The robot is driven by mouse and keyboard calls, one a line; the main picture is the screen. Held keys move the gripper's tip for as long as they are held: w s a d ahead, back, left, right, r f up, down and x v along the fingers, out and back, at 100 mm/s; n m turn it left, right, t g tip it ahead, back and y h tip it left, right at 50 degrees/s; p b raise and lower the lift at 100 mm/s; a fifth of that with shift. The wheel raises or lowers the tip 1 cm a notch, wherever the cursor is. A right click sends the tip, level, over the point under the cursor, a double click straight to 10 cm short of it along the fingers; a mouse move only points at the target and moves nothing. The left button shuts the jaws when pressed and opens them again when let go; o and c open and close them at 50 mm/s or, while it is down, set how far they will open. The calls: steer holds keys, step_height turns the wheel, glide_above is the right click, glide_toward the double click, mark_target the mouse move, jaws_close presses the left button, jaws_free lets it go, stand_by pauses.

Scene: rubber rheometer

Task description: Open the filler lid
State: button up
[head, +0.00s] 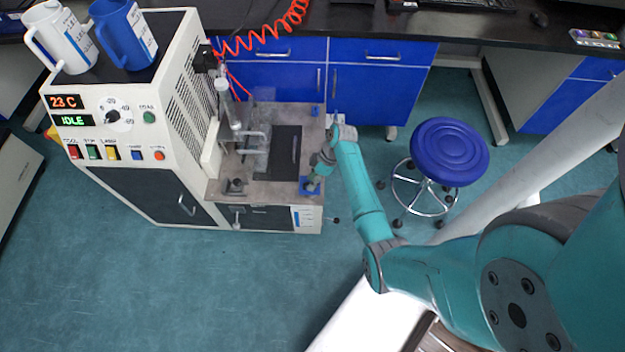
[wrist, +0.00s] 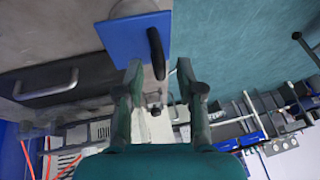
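A blue lid (wrist: 128,38) with a dark upright handle (wrist: 157,52) shows at the top of the wrist view, on the machine's grey top. I take it to be the filler lid; it lies flat and looks shut. In the head view a blue patch of it (head: 307,188) shows at the near right corner of the machine top. My gripper (wrist: 159,76) is open, its two fingers apart on either side of the handle's line. The handle stands just ahead of the gap; I see no contact. In the head view my gripper (head: 316,180) is right at the lid and partly hides it.
A dark panel with a metal handle (wrist: 48,88) lies beside the lid. A clear guard and metal column (head: 232,110) stand farther left on the machine top. A blue stool (head: 449,152) stands right of my arm. Open floor lies in front of the machine.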

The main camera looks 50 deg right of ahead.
jaws_close()
steer(key=shift+w, duration=0.15)
stand_by(0.4)
